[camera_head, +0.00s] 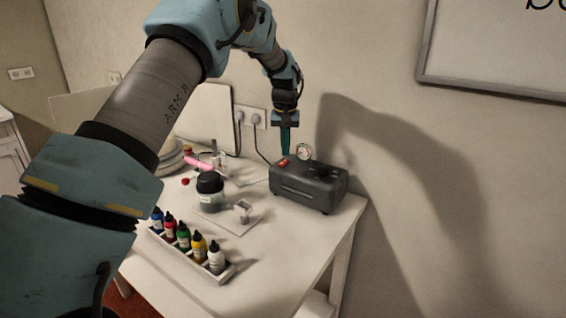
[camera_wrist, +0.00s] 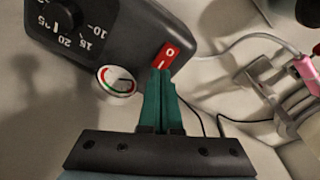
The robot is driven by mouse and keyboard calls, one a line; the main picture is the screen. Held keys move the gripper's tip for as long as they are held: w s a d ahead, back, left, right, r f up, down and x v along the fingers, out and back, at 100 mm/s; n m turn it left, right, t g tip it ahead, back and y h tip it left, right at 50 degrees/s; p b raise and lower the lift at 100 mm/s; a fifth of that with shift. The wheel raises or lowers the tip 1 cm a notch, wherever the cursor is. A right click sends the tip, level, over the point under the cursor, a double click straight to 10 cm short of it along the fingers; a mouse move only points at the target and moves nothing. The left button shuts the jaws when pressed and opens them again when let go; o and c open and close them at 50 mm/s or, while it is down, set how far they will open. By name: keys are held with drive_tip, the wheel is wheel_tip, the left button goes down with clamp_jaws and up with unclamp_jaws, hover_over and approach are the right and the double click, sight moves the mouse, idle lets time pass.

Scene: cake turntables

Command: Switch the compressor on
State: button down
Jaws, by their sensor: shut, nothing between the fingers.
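The compressor (camera_head: 312,188) is a dark grey box on the white table, with a round gauge on top. It also fills the upper left of the wrist view (camera_wrist: 125,38). Its red rocker switch (camera_wrist: 170,55) is marked O and I, and shows as a small red spot in the head view (camera_head: 283,162). My gripper (camera_wrist: 161,72) is shut and empty, its green fingers pointing at the switch. The fingertips lie over the end marked I in the wrist view; I cannot tell whether they touch it. In the head view my gripper (camera_head: 285,154) is just above the switch.
The gauge (camera_wrist: 116,81) stands beside the fingers, and a dial (camera_wrist: 62,20) is farther along the compressor. A dark-lidded jar (camera_head: 210,190) and a rack of colour bottles (camera_head: 185,240) stand to the left. A pink airbrush (camera_head: 198,163) lies behind. The wall is close behind the table.

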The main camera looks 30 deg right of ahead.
sight(285, 161)
drive_tip(key=shift+f+b, duration=0.4)
drive_tip(key=shift+f, duration=0.55)
idle(0.5)
drive_tip(key=shift+r, duration=0.1)
drive_tip(key=shift+r+p, duration=2.6)
drive_tip(key=shift+r, duration=0.85)
